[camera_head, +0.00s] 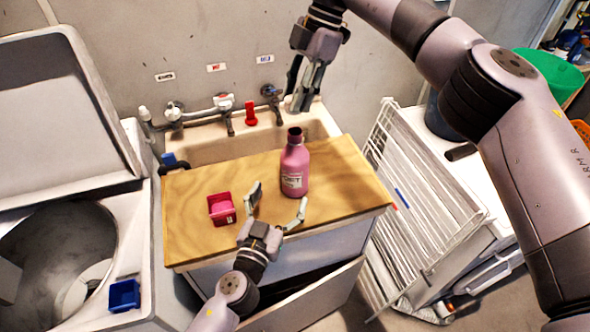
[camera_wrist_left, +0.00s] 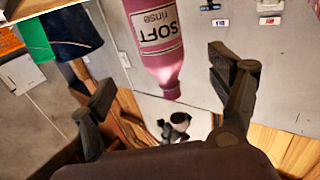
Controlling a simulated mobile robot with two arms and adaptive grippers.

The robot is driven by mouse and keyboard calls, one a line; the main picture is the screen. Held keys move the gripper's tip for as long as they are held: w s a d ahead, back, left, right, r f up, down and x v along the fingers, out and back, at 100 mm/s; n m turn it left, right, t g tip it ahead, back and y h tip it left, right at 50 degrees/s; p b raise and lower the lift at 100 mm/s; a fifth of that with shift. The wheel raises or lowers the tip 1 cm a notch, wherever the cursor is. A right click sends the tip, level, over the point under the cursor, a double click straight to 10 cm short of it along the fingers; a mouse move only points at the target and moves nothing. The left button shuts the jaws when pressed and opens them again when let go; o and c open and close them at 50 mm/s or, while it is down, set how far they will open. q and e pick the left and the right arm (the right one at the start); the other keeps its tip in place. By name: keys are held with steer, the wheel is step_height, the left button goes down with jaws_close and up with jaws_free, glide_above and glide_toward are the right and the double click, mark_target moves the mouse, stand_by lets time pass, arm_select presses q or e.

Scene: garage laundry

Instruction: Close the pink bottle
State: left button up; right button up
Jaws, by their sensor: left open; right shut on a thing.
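The pink bottle (camera_head: 295,168) stands upright on the wooden board (camera_head: 190,228), with a dark open mouth at its top. It also shows upside down in the left wrist view (camera_wrist_left: 155,40), between the fingers. My left gripper (camera_head: 276,206) is open in front of the bottle, its fingers spread and apart from it; they also show in the left wrist view (camera_wrist_left: 165,85). My right gripper (camera_head: 302,92) is above and behind the bottle mouth, pointing down. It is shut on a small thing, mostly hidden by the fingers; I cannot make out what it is.
A small red-pink box (camera_head: 221,209) sits on the board left of the bottle. Behind lies a sink (camera_head: 215,148) with taps and a red object (camera_head: 250,114). An open washer (camera_head: 130,215) stands left, a white wire rack (camera_head: 425,195) right.

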mark_target(295, 164)
arm_select(q)
steer(key=x, duration=1.1)
steer(key=shift+w+d+f, duration=0.1)
steer(key=shift+w, duration=0.15)
arm_select(e)
steer(key=shift+w+f, duration=0.1)
steer(key=shift+w, duration=0.1)
arm_select(q)
steer(key=c, duration=1.8)
arm_select(e)
steer(key=shift+d+f, duration=0.1)
steer(key=shift+f, duration=2.35)
steer(key=shift+f, duration=0.9)
steer(key=shift+f, duration=0.55)
